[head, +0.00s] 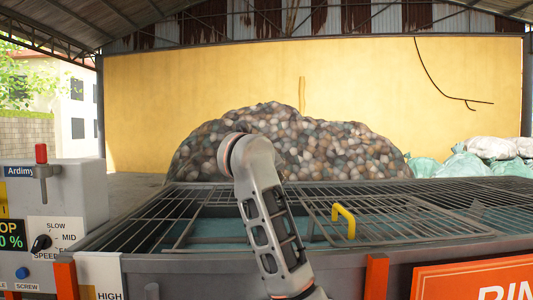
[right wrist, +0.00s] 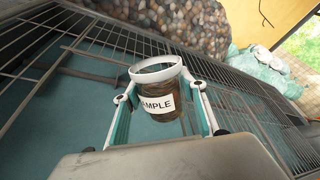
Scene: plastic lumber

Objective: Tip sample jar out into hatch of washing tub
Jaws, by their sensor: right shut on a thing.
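The sample jar (right wrist: 158,92) is clear, with a white rim and a label partly reading "AMPLE"; brown contents show inside. My right gripper (right wrist: 160,105) is shut on it, one finger on each side. The jar's rim points toward the top of the right wrist view; I cannot tell its exact tilt. The washing tub (head: 220,262) is grey with a metal grid on top. Its hatch opening (head: 205,228) shows teal inside, and it also shows left of the jar in the right wrist view (right wrist: 62,105). In the head view an arm link hides part of the opening, and neither gripper nor jar is visible.
A yellow handle (head: 343,220) stands on the grid right of the opening. A control box (head: 50,215) with a red-topped lever is at the left. A heap of mixed pieces (head: 320,145) and pale sacks (head: 490,150) lie behind the tub. Orange posts and a sign line the front.

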